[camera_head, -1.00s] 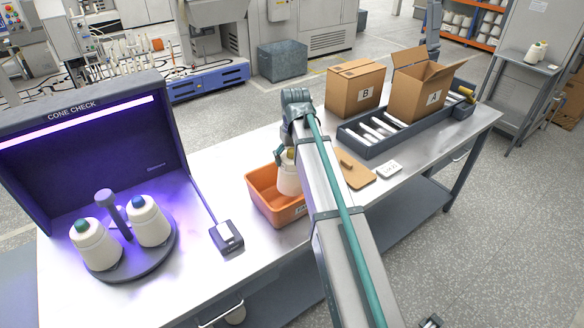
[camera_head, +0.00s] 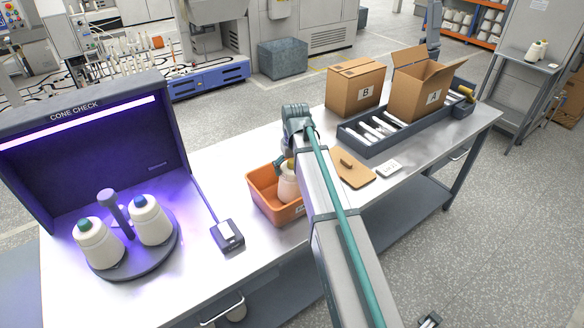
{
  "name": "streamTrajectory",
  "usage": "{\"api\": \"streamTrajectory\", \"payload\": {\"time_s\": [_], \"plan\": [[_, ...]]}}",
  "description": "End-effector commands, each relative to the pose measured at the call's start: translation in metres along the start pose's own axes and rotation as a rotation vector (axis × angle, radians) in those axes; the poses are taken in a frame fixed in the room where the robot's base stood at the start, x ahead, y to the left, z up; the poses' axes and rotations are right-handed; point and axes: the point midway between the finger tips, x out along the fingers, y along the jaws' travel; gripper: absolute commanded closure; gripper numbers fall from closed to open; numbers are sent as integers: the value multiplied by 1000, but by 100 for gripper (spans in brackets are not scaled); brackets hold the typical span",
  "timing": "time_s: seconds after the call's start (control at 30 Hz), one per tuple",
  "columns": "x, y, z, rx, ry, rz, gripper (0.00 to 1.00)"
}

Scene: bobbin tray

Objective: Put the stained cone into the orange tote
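A cream cone (camera_head: 288,188) with a yellowish top is inside the orange tote (camera_head: 262,203); the tote wall hides its base, so I cannot tell whether it touches the floor. My gripper (camera_head: 282,164) is at this cone's top, with one teal finger showing on its left. My arm hides the other finger and part of the cone and tote, so whether the grip is closed does not show. No stain is discernible on any cone.
The cone check booth (camera_head: 100,150) stands at the left, with a small dark device (camera_head: 228,236) beside the tote. Closed box B (camera_head: 355,88), open box A (camera_head: 425,85) and a roller tray (camera_head: 385,132) occupy the back right. A tan board (camera_head: 352,170) lies near my arm.

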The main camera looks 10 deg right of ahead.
Motion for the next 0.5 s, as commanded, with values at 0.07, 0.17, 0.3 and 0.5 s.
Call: {"api": "streamTrajectory", "payload": {"time_s": [0.07, 0.17, 0.3, 0.5], "plan": [[0, 0, 0, 0, 0, 0, 0], [0, 0, 0, 0, 0, 0, 0], [-1, 0, 0, 0, 0, 0, 0], [-11, 0, -1, 0, 2, 0, 0]]}}
